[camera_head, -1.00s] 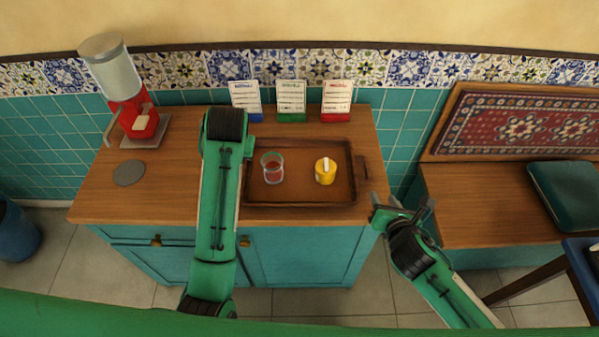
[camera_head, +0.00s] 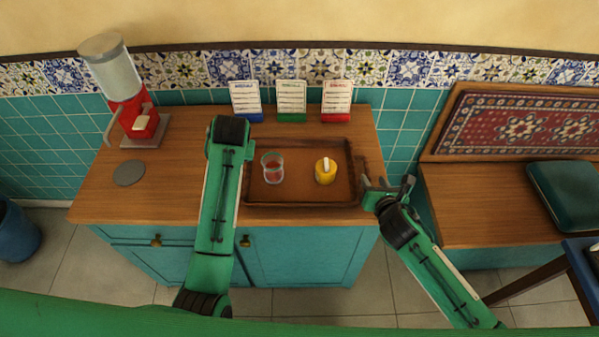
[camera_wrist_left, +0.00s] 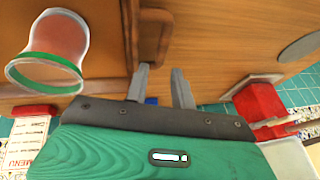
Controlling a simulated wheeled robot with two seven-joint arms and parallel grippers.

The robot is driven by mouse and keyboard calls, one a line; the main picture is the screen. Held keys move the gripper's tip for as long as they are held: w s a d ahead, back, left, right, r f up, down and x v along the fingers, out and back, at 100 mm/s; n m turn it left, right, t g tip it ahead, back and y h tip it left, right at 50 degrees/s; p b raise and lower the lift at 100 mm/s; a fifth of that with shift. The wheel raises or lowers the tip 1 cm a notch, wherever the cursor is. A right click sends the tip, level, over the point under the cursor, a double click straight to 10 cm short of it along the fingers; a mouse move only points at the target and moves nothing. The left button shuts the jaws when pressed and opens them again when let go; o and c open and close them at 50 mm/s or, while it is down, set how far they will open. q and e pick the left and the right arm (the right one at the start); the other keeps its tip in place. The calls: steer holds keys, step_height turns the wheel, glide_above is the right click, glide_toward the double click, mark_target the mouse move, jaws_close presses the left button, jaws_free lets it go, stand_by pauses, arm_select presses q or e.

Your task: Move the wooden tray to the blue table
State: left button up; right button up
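The wooden tray (camera_head: 300,202) lies on the wooden counter, with a glass of red contents (camera_head: 272,168) and a yellow pot (camera_head: 325,171) on it. In the left wrist view, the tray's handle (camera_wrist_left: 153,40) lies just beyond my open left gripper (camera_wrist_left: 160,80), roughly in line with the gap between its fingers. In the head view my left arm hides part of the tray's left end. My right gripper (camera_head: 388,186) is open near the tray's right handle; contact cannot be told. A blue-topped piece of furniture (camera_head: 580,262), possibly the blue table, is cut off at the right edge.
Three menu cards (camera_head: 291,100) stand behind the tray. A red dispenser (camera_head: 138,118) stands at the counter's back left, near a grey disc (camera_head: 129,173). A wooden bench (camera_head: 470,205) with a green cushion (camera_head: 567,188) is to the right. A blue bin (camera_head: 15,232) stands far left.

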mark_target(368, 171)
arm_select(q)
steer(key=shift+x, duration=3.1)
arm_select(e)
steer(key=shift+x, duration=3.1)
arm_select(q)
steer(key=shift+c, duration=0.3)
arm_select(e)
steer(key=shift+c, duration=0.2)
arm_select(q)
steer(key=c, duration=0.3)
arm_select(e)
steer(key=c, duration=0.4)
arm_select(q)
jaws_close()
arm_select(e)
jaws_close()
steer(key=shift+r, duration=0.1)
